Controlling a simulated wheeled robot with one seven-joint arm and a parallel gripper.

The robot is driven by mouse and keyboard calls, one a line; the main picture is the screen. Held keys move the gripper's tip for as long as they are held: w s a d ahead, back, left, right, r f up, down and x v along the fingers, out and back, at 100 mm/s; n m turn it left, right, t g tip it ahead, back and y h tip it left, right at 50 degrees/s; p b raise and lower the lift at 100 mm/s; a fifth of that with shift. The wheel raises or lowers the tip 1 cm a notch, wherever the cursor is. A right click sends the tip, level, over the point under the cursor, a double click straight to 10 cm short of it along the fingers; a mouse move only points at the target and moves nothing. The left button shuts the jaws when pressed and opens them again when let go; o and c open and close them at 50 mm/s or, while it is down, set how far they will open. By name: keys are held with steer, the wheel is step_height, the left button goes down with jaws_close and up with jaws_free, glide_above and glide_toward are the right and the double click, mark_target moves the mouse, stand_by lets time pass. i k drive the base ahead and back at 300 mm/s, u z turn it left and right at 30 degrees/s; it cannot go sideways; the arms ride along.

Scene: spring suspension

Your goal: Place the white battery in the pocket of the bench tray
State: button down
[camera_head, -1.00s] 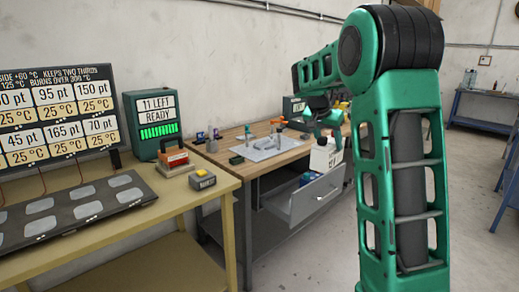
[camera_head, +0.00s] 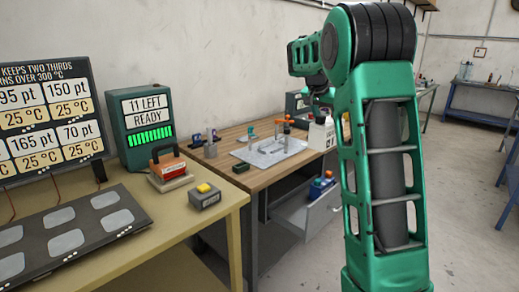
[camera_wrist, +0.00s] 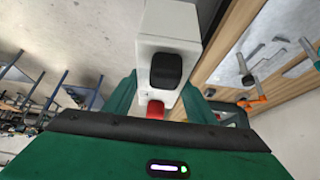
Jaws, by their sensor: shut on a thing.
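The white battery (camera_head: 321,134) is a white block with dark marks on its side. In the head view it hangs below my gripper (camera_head: 320,100), at the right front edge of the wooden bench and above an open drawer. In the wrist view the battery (camera_wrist: 171,35) fills the top middle, with a black patch and a red part on it. My gripper (camera_wrist: 160,105) is shut on it. The bench tray looks to be the grey plate (camera_head: 254,156) on the bench, left of the battery; it also shows in the wrist view (camera_wrist: 280,32). Its pocket cannot be made out.

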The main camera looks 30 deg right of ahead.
mark_target(272, 148)
steer(key=z, duration=0.05)
steer(key=i, duration=1.35)
